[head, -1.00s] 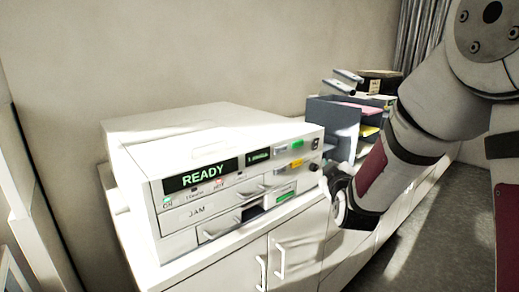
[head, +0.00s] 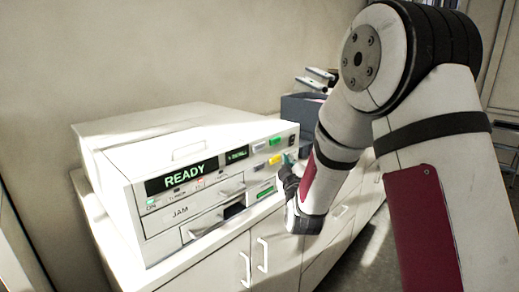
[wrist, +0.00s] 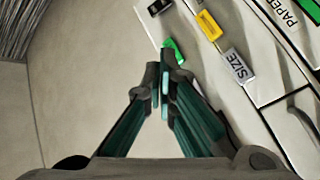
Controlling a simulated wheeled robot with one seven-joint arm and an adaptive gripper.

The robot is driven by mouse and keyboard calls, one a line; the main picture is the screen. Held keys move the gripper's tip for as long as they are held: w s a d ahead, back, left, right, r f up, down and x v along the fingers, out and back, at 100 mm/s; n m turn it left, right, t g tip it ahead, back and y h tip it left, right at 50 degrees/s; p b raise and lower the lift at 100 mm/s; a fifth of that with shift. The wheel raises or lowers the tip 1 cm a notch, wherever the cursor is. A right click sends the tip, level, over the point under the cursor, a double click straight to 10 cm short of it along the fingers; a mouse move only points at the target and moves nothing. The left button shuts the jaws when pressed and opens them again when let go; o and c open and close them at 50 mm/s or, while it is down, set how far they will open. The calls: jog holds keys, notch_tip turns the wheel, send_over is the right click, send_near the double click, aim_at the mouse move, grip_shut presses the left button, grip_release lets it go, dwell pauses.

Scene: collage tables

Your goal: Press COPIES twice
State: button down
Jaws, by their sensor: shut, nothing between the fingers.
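The white copier (head: 120,160) stands on a cabinet, its lit display (head: 182,178) reading READY. On the right of its front are a green button (head: 274,141), a yellow button (head: 275,159) and small labels too blurred to read here. The wrist view shows the yellow button (wrist: 208,25), a plate marked SIZE (wrist: 237,65) and a green piece (wrist: 172,50) partly behind the fingertips. I cannot make out the word COPIES. My gripper (wrist: 163,78) is shut and empty, its tips close to the panel's right part; I cannot tell whether they touch it. In the head view my gripper (head: 288,162) is partly hidden.
A dark tray rack (head: 300,106) stands behind the copier's right side, partly covered by my arm. Cabinet doors with handles (head: 263,255) are below. A drawer handle (head: 205,228) juts from the copier's front. Floor is open at the right.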

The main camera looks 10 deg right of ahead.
jog(key=w+a+b, duration=0.2)
jog(key=w+a, duration=0.2)
jog(key=w, duration=0.2)
jog(key=shift+a, duration=0.2)
jog(key=shift+w+b, duration=0.1)
jog(key=shift+b, duration=0.2)
dwell(1.1)
jog(key=shift+w+a, duration=0.25)
jog(key=shift+w, duration=0.05)
jog(key=shift+w+a+b, duration=0.3)
jog(key=shift+w+b, duration=0.05)
jog(key=shift+b, duration=0.05)
dwell(0.9)
jog(key=shift+s, duration=0.1)
jog(key=shift+s+d+p, duration=0.3)
jog(key=shift+s+d, duration=0.2)
jog(key=shift+s, duration=0.1)
jog(key=shift+s+d+p, duration=0.4)
jog(key=shift+s+d, duration=0.35)
jog(key=shift+s, duration=0.3)
jog(key=shift+s+d+p, duration=0.35)
jog(key=shift+s+d, duration=0.4)
jog(key=shift+s, duration=0.25)
